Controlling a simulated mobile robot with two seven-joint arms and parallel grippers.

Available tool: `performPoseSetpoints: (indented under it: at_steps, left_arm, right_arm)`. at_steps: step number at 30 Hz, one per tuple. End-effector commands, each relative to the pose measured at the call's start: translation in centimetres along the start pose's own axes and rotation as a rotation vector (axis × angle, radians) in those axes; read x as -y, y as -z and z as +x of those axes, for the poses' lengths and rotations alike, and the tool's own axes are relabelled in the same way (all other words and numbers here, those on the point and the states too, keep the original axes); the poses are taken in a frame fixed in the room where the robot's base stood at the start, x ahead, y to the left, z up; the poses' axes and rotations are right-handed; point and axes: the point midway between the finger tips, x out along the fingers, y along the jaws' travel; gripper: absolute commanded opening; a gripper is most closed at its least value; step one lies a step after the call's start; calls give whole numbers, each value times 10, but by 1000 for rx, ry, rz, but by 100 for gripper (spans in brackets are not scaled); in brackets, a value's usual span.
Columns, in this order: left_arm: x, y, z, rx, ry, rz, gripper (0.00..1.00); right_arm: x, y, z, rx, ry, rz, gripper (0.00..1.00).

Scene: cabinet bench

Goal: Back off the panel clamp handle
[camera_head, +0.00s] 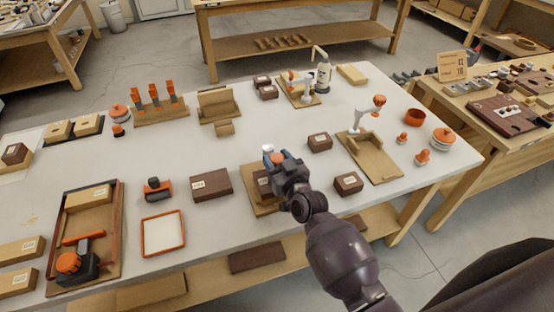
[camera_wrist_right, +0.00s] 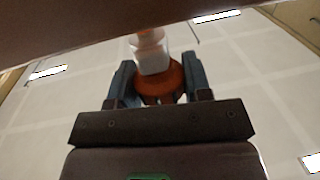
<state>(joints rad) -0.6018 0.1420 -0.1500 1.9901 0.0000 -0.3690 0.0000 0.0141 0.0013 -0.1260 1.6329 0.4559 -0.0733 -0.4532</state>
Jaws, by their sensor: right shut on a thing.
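My right gripper (camera_head: 274,158) reaches over the middle of the bench, above a tan wooden base (camera_head: 262,204). In the right wrist view its two fingers (camera_wrist_right: 158,82) are shut on an orange round part (camera_wrist_right: 159,88), which looks like the panel clamp handle. A pale blocky piece (camera_wrist_right: 152,58) stands just beyond the orange part. In the head view the fingers and wrist hide most of the clamp, and only a pale tip (camera_head: 268,149) shows. My left gripper is in neither view.
Brown boxes (camera_head: 211,185) stand left of the base, and others (camera_head: 348,183) stand to its right. A wooden fixture with a white arm (camera_head: 372,158) is further right. An orange-rimmed tray (camera_head: 163,232) lies at front left. Bench (camera_head: 215,148) is clear behind the gripper.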

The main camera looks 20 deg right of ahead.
Motion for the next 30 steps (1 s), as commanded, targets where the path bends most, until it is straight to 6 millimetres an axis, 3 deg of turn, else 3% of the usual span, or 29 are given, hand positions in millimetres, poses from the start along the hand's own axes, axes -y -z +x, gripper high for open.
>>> performPoseSetpoints:
  at_steps: [15,16,20,30]
  left_arm:
    - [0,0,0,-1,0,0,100]
    - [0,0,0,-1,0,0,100]
    - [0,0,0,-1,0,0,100]
    - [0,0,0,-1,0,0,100]
  right_arm:
    - [0,1,0,-1,31,1,21]
    - [0,1,0,-1,31,0,50]
    - [0,1,0,-1,31,0,70]
    - [0,0,-2,0,30,0,71]
